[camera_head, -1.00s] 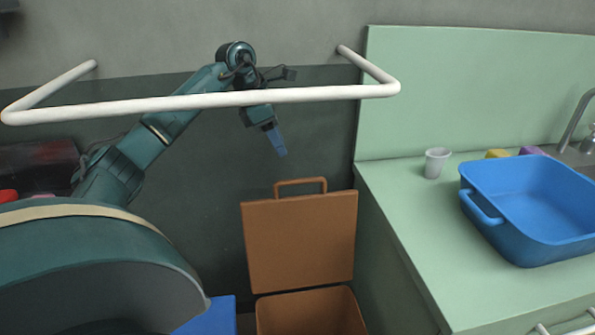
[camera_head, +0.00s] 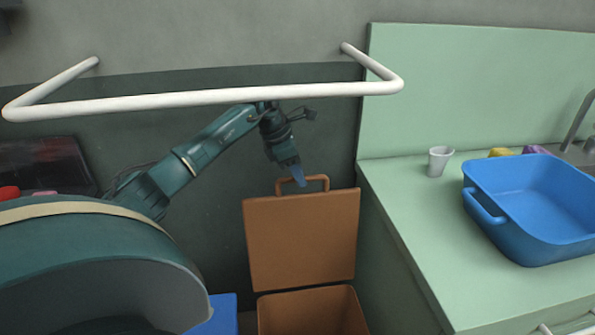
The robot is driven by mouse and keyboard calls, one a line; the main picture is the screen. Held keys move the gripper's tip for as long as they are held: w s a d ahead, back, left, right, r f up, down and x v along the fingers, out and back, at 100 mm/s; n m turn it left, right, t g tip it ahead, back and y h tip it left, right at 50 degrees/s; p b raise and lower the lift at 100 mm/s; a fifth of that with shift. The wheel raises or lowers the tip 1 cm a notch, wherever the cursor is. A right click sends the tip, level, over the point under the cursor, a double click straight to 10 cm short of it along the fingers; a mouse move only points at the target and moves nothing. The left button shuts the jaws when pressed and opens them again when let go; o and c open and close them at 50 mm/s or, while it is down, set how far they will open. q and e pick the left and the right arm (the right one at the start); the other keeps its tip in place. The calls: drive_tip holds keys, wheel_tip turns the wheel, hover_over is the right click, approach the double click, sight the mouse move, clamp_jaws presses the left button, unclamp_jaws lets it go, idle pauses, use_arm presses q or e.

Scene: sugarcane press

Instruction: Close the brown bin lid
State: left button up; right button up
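The brown bin lid (camera_head: 301,241) stands open and upright against the wall behind the brown bin (camera_head: 312,312), hinged at its rear edge. Its loop handle (camera_head: 322,183) is at the lid's top edge. My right gripper is not in view.
A white rail (camera_head: 200,99) crosses above my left arm. A green counter (camera_head: 400,215) stands right of the bin, with a white cup (camera_head: 439,161) and a blue basin (camera_head: 535,205). A blue box (camera_head: 222,315) is left of the bin.

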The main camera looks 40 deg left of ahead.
use_arm(q)
clamp_jaws()
idle(0.5)
